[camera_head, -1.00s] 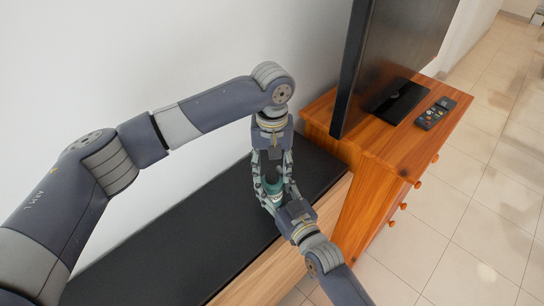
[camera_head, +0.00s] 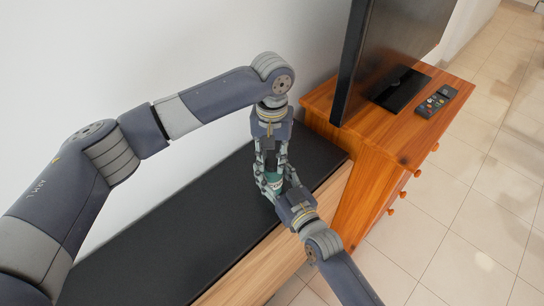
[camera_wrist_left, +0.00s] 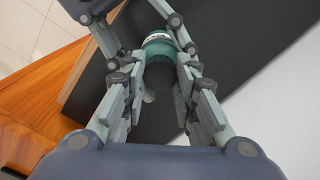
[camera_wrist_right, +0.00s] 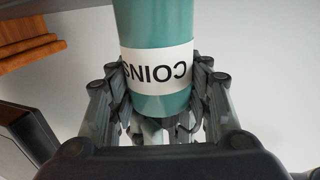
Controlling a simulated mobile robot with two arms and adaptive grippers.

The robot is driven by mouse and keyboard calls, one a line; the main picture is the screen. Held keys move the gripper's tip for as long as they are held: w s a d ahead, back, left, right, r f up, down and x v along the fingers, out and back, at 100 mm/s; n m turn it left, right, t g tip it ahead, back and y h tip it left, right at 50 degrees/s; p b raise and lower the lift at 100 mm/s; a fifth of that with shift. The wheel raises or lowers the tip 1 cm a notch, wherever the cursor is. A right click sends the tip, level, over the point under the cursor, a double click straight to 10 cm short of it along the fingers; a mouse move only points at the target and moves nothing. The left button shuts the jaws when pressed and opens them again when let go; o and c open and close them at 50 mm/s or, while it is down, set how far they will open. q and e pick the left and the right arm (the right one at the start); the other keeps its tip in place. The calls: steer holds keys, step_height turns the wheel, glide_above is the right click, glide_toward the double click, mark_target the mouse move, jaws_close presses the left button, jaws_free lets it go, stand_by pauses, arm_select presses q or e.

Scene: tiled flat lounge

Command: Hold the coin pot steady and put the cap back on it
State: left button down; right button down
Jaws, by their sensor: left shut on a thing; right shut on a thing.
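The coin pot (camera_head: 275,184) is a teal cylinder with a white COINS label, above the black-topped bench in the head view. My right gripper (camera_head: 274,189) is shut on the pot from the side. In the right wrist view the pot (camera_wrist_right: 155,25) shows upside down between the right fingers (camera_wrist_right: 162,100). My left gripper (camera_head: 271,166) comes from above, shut on the dark round cap (camera_wrist_left: 160,78). In the left wrist view the cap lines up with the pot (camera_wrist_left: 158,38) beyond it. Whether cap and pot touch is hard to tell.
The long bench's black top (camera_head: 170,235) is clear to the left. A wooden cabinet (camera_head: 370,142) stands to the right, bearing a dark TV screen (camera_head: 385,50) and remotes (camera_head: 433,106). A white wall (camera_head: 120,60) runs behind my left arm.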

arm_select(q)
steer(key=m, duration=0.6)
steer(key=shift+m, duration=0.3)
steer(key=m, duration=0.6)
steer(key=c, duration=1.2)
jaws_free()
steer(key=shift+r, duration=0.1)
step_height(320, 180, up, 12)
arm_select(e)
steer(key=c, duration=0.7)
jaws_free()
steer(key=shift+c, duration=0.2)
